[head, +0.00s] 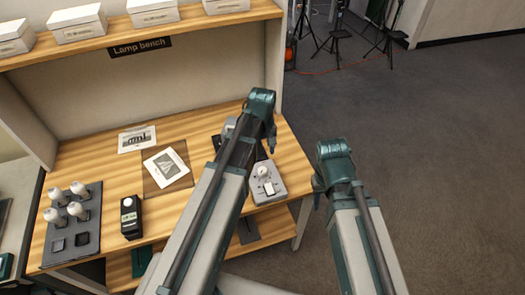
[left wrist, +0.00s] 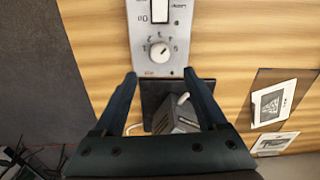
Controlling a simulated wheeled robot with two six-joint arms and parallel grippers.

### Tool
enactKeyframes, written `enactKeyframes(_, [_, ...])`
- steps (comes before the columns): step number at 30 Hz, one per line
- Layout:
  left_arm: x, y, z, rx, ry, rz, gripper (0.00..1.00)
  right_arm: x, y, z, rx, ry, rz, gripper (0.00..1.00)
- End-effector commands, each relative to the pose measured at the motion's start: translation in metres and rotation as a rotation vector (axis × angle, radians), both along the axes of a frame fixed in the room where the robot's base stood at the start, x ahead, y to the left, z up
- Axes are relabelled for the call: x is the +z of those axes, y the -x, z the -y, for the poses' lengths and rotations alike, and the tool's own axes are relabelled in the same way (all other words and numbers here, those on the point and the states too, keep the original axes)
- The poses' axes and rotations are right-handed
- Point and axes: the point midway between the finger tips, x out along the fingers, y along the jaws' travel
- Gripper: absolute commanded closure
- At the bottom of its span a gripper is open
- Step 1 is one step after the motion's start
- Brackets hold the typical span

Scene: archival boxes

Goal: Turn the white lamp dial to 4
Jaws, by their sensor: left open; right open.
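The grey control box (head: 277,187) sits at the right end of the wooden bench, with a round white dial (head: 262,171) and a white rocker switch (head: 269,187). In the left wrist view the dial (left wrist: 160,52) has numbers around it; its dark pointer mark looks tilted to the upper right, but the exact number is hard to read. My left gripper (head: 271,146) is above the bench near the box. In its wrist view the open, empty fingers (left wrist: 165,80) point towards the box, just short of the dial. My right gripper (head: 317,194) is off the bench's right side, its fingers mostly hidden.
A grey device (left wrist: 178,115) on a dark pad (left wrist: 150,92) lies below the box in the wrist view. A black meter (head: 130,217), a bulb tray (head: 88,243) and printed cards (head: 167,167) lie further left. White boxes (head: 77,24) stand on the shelf. Floor right is open.

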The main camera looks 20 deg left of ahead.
Motion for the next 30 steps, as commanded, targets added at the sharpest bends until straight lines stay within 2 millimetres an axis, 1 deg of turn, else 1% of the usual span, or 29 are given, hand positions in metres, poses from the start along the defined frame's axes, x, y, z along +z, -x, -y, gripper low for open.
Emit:
enactKeyframes(1, [0.016, 0.0, 0.0, 0.0, 0.0, 0.0, 0.26, 0.016, 0.0, 0.0, 0.0, 0.0, 0.0, 0.55])
enactKeyframes(3, [0.026, 0.0, 0.0, 0.0, 0.0, 0.0, 0.26, 0.026, 0.0, 0.0, 0.001, 0.0, 0.0, 0.55])
enactKeyframes(6, [0.036, 0.0, 0.0, 0.0, 0.0, 0.0, 0.26, 0.036, 0.0, 0.0, 0.001, 0.0, 0.0, 0.55])
enactKeyframes(9, [0.042, 0.0, 0.0, 0.0, 0.0, 0.0, 0.26, 0.042, 0.0, 0.0, 0.001, 0.0, 0.0, 0.55])
enactKeyframes(26, [0.042, 0.0, 0.0, -0.001, 0.0, 0.0, 0.26, 0.041, 0.0, 0.0, 0.001, 0.0, 0.0, 0.55])
enactKeyframes(28, [0.041, 0.006, 0.006, -0.033, -0.002, -0.002, 0.26, 0.041, 0.0, 0.0, 0.001, 0.0, 0.0, 0.55])
enactKeyframes(29, [0.04, 0.012, 0.011, -0.066, -0.005, -0.004, 0.26, 0.04, 0.0, 0.0, 0.001, 0.0, 0.0, 0.55])
enactKeyframes(30, [0.039, 0.023, 0.021, -0.133, -0.011, -0.007, 0.26, 0.039, 0.0, 0.0, 0.001, 0.0, 0.0, 0.55])
